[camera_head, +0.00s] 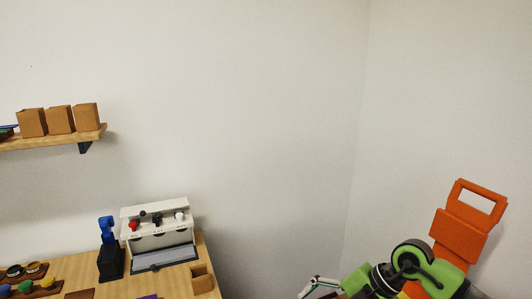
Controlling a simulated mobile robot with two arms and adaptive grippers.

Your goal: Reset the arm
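Part of an arm (420,272) with green links and black joints shows at the lower right. It looks like my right arm, bent and pointing left. At its end, a small teal and pale linkage (318,286) shows at the bottom edge and appears to be my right gripper. It is small and partly cut off by the frame, so I cannot tell whether it is open or shut. I see nothing held in it. My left arm and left gripper are not in view.
A wooden counter (190,285) at the lower left bears a white box (157,222) with knobs, a blue and black stand (109,255) and small coloured pieces. A wall shelf (60,138) holds brown boxes (59,119). Bare wall fills the middle.

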